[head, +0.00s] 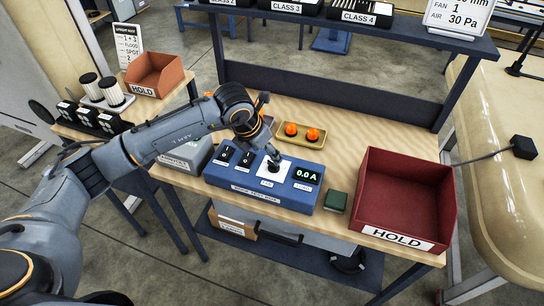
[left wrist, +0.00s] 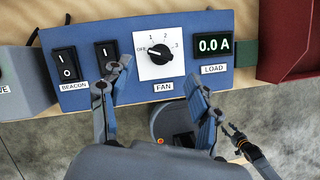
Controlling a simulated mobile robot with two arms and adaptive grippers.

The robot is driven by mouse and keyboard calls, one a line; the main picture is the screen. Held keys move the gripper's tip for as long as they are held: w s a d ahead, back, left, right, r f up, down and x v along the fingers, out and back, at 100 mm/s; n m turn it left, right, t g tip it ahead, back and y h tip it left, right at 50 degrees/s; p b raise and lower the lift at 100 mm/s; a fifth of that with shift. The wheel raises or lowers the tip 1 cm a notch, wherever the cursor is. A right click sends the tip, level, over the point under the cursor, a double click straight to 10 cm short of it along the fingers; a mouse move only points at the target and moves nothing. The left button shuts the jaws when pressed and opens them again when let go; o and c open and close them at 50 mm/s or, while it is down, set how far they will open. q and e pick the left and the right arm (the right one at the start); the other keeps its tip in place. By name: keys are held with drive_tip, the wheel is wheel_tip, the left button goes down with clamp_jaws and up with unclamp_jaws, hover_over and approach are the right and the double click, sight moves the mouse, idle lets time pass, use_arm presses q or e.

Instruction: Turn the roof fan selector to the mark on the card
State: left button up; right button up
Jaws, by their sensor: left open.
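The roof fan selector is a black round knob (left wrist: 160,52) on a white plate marked OFF, 1, 2, 3, labelled FAN, on the blue test box (head: 222,180). Its pale pointer seems to face OFF. In the head view the white plate (head: 266,178) shows beneath my left gripper (head: 271,154). In the left wrist view my left gripper (left wrist: 159,74) is open, one finger on each side below the knob, with nothing between them. The card (head: 460,15) at the top right reads FAN 1. What seems to be my right gripper (left wrist: 236,132) shows small at lower right; its jaws are unclear.
The LOAD display (left wrist: 212,45) reads 0.0 A. Rocker switches (left wrist: 66,65) sit left of the selector. A tray (head: 300,143) with two orange knobs lies behind the box. A green block (head: 336,201) and red HOLD bin (head: 410,165) stand right.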

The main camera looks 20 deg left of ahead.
sight(272, 163)
use_arm(q)
drive_tip(key=p+x, duration=0.1)
drive_tip(key=x, duration=0.5)
drive_tip(key=shift+w+d+f, duration=0.1)
drive_tip(key=shift+d+f, duration=0.05)
drive_tip(key=shift+f, duration=0.1)
drive_tip(key=c, duration=1.2)
drive_tip(key=shift+o, duration=0.2)
drive_tip(key=shift+f+m+b, duration=0.1)
drive_tip(key=shift+m+b, duration=0.3)
drive_tip(key=shift+b, duration=0.15)
drive_tip(key=m+h+b, duration=0.1)
drive_tip(key=m+b, duration=0.1)
drive_tip(key=b, duration=0.1)
drive_tip(key=m+g+h+b, duration=0.1)
drive_tip(key=m+b, duration=0.2)
drive_tip(key=b, duration=0.1)
drive_tip(key=shift+w, duration=0.25)
drive_tip(key=shift+m+g+b, duration=0.6)
drive_tip(key=shift+m+b, duration=1)
drive_tip(key=shift+b, duration=0.2)
drive_tip(key=shift+r, duration=0.25)
drive_tip(key=o, duration=1.2)
drive_tip(key=shift+c, duration=0.2)
